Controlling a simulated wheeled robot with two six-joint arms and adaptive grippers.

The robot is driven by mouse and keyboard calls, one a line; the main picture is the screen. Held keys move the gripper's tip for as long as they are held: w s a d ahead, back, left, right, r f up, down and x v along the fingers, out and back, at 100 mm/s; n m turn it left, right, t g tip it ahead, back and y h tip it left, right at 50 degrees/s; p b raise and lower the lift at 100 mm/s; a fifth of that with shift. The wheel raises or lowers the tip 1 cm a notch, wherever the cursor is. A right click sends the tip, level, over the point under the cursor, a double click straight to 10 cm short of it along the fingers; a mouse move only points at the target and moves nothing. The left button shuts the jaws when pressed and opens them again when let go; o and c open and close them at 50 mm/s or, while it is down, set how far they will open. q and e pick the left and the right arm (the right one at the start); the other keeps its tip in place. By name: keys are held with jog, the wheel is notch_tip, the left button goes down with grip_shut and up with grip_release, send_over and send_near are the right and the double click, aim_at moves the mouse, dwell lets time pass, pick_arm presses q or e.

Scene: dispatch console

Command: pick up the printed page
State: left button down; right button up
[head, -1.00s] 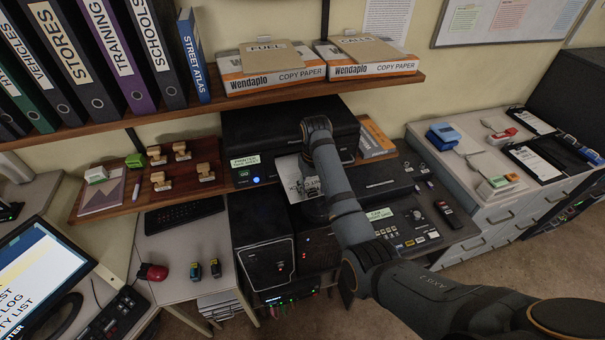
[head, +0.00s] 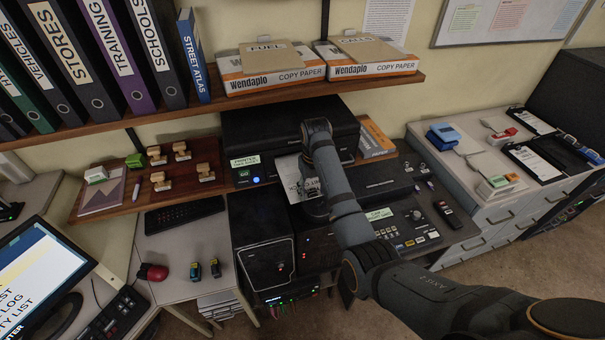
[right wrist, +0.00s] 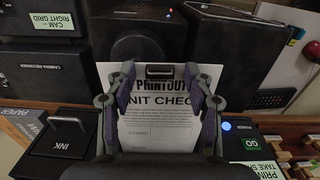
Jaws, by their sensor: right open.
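The printed page (head: 287,174) is a white sheet with large dark lettering, lying at the front of the black printer (head: 247,131). My arm hides its right part in the head view. In the right wrist view the page (right wrist: 157,113) lies between the two fingers, its heading partly covered at the top. My right gripper (head: 310,190) is partly hidden behind my own arm link. In the right wrist view the right gripper (right wrist: 160,75) is open, one finger along each side of the page. Whether the fingers touch it, I cannot tell. My left gripper is not in view.
A lit blue button (head: 256,181) and a green GO label sit left of the page. A black INK box (right wrist: 62,150) is close by in the right wrist view. Stamps (head: 160,181) stand on the wooden shelf at left. A shelf with copy paper (head: 270,74) hangs above.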

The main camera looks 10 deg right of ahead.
jog(key=c, duration=1.1)
